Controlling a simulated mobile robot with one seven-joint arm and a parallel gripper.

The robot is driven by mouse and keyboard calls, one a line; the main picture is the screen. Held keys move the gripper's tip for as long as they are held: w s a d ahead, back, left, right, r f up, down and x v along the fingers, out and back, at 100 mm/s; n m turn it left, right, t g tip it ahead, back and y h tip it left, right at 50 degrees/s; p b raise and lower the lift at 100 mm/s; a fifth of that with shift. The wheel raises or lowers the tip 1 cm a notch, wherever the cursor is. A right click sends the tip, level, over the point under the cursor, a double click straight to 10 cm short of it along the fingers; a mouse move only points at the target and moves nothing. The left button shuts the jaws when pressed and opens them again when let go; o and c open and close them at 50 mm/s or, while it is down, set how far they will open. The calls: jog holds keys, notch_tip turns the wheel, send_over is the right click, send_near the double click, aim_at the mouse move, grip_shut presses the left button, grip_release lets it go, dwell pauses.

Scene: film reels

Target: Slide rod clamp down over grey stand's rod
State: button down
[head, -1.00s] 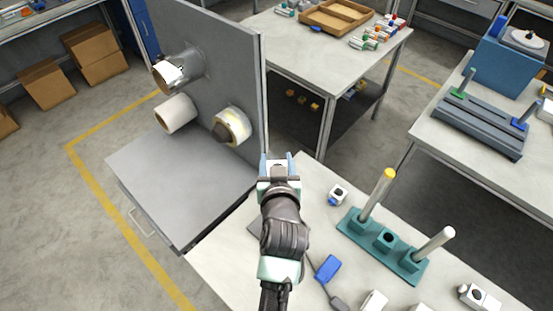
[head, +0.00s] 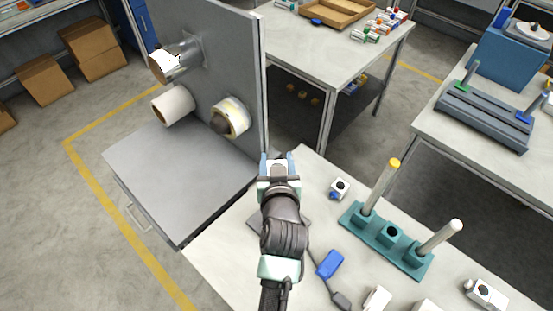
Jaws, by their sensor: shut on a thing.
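My gripper (head: 277,160) is in the middle of the head view, above the back left part of the near table. It is shut on a small pale thing, which looks like a rod clamp (head: 278,168); my gripper and wrist hide most of it. The dark grey stand (head: 482,118) lies on the table at the right, well away from my gripper. It has short upright rods, with a green piece at its left end and a blue piece at its right end.
A teal stand (head: 409,260) with two tilted-looking rods is on the near table (head: 330,160), right of my arm. White clamp-like pieces (head: 340,188) and a blue block (head: 330,265) lie around it. A grey upright panel (head: 215,70) with rolls on pegs stands left.

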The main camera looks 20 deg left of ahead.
jog(key=shift+f+b, duration=2.25)
jog(key=shift+f, duration=0.2)
jog(key=shift+f, duration=0.1)
jog(key=shift+f+b, duration=2.2)
jog(key=shift+f, duration=0.25)
jog(key=shift+f+b, duration=2.2)
jog(key=shift+f, duration=0.25)
jog(key=shift+f+b, duration=2.25)
jog(key=shift+f, duration=0.25)
